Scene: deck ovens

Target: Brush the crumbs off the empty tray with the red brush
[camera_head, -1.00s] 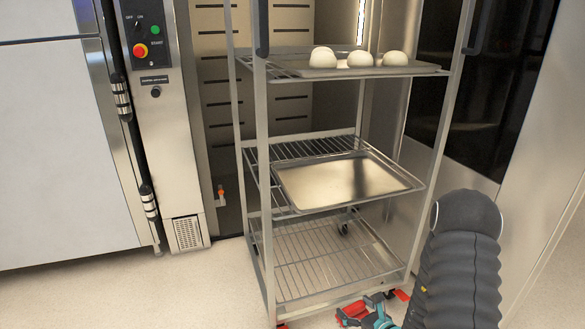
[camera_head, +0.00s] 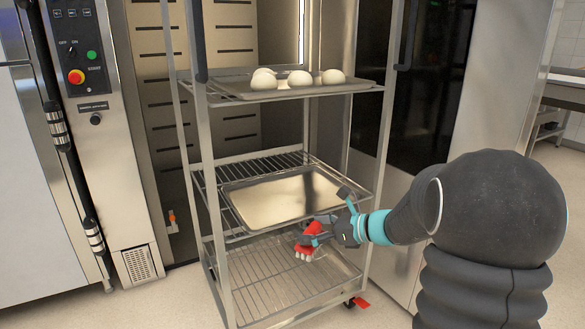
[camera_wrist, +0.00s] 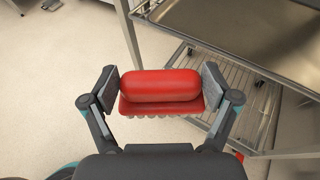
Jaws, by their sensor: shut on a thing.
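My gripper (camera_head: 328,231) is shut on the red brush (camera_head: 309,236), in front of the rack at the right, slightly below the empty tray's front edge. In the wrist view the brush (camera_wrist: 160,88) sits between both fingers, its pale bristles showing along its lower edge. The empty tray (camera_head: 240,197) lies on the middle shelf of the rack. Its metal surface looks bare, and I cannot make out crumbs at this size. Part of the tray (camera_wrist: 250,30) shows at the top right of the wrist view, apart from the brush.
The rack (camera_head: 213,150) is an open metal trolley. An upper tray (camera_head: 235,88) carries several white dough balls (camera_head: 299,78). The bottom wire shelf (camera_head: 265,290) is empty. A rack post (camera_wrist: 128,35) stands close to the brush. An oven control panel (camera_head: 85,60) is at left.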

